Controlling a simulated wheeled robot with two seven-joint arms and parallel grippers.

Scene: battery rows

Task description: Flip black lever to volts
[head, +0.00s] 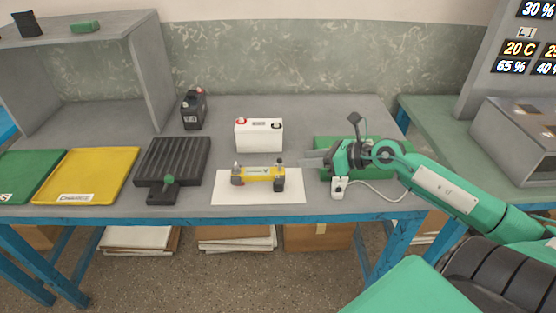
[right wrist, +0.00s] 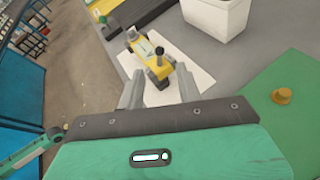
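A yellow tester (head: 262,174) with dark ends lies on a white sheet (head: 228,199) near the table's front. A black lever (head: 279,163) with a round knob stands up at its right end. In the right wrist view the lever (right wrist: 159,53) stands on the near end of the yellow tester (right wrist: 144,50). A second, greyer knob (head: 236,166) rises at the other end. My right gripper (head: 304,162) is just right of the tester, pointing left at it. My left gripper is not in view.
A white battery (head: 259,135) stands behind the tester and a black battery (head: 194,112) farther back. A black ribbed tray (head: 172,160), a yellow tray (head: 95,170) and a green tray (head: 25,172) lie left. A green mat (head: 375,143) lies under my right gripper. A cable runs nearby.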

